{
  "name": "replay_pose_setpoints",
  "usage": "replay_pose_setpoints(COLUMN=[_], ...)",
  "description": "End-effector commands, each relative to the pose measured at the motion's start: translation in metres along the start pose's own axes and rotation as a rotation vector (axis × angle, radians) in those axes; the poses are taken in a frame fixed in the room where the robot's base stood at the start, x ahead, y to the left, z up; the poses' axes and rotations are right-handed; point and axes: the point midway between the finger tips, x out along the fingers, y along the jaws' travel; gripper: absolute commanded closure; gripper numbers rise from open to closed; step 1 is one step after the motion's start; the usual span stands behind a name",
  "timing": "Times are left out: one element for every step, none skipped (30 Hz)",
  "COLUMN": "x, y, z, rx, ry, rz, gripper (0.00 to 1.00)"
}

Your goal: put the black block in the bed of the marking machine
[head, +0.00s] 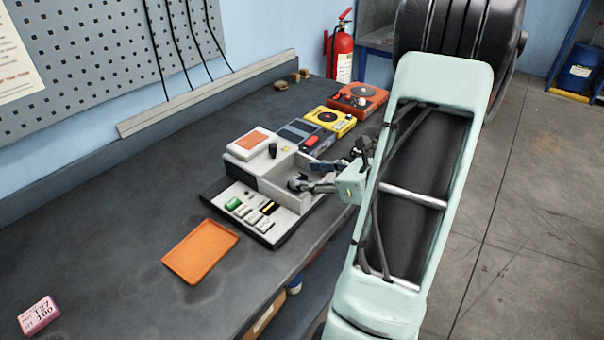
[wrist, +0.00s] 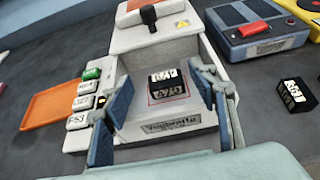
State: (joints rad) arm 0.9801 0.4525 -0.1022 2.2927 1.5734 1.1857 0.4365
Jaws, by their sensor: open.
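The marking machine (head: 243,182) is pale grey and stands on the bench. In the wrist view its bed (wrist: 135,118) has a red outlined square. A black block (wrist: 168,85) with white labels sits inside that square, apart from the bed walls. My gripper (wrist: 161,98) is open, its two blue fingers on either side of the block with gaps between. A second black block (wrist: 293,96) with a white label lies on the bench to the right of the machine.
An orange tray (head: 200,252) and a pink labelled block (head: 38,316) lie on the bench. A row of labelled keys (wrist: 80,103) lines the machine's left side. Yellow (head: 331,121) and red (head: 358,98) devices stand farther back. The bench front is mostly clear.

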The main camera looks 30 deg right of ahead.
Motion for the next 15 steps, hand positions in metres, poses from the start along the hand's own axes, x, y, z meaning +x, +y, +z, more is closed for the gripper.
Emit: replay_pose_setpoints(x=[-0.014,-0.021,-0.031,-0.038,-0.044,-0.053,-0.059,-0.064,-0.071,-0.075,-0.080,-0.084,-0.087,-0.089,-0.092], y=[-0.002,-0.002,-0.002,-0.002,-0.002,-0.002,-0.002,-0.002,-0.001,-0.002,-0.002,-0.002,-0.001,-0.001,-0.001], z=[0.000,0.001,0.001,0.001,0.001,0.001,0.001,0.001,0.001,0.001,0.001,0.001,0.001,0.001,0.001], rx=[0.000,-0.001,-0.002,-0.001,-0.002,-0.001,-0.002,-0.001,-0.001,-0.002,-0.002,-0.003,-0.003,-0.003,-0.002], ry=[-0.001,-0.001,-0.001,-0.002,-0.002,-0.002,-0.002,-0.002,-0.002,-0.003,-0.002,-0.003,-0.003,-0.004,-0.003], rz=[-0.006,-0.006,-0.007,-0.006,-0.006,-0.007,-0.006,-0.006,-0.005,-0.005,-0.005,-0.004,-0.004,-0.003,-0.003], gripper=[0.47,0.47,0.47,0.47,0.47,0.47,0.47,0.47,0.47,0.47,0.47,0.47,0.47,0.47,0.47])
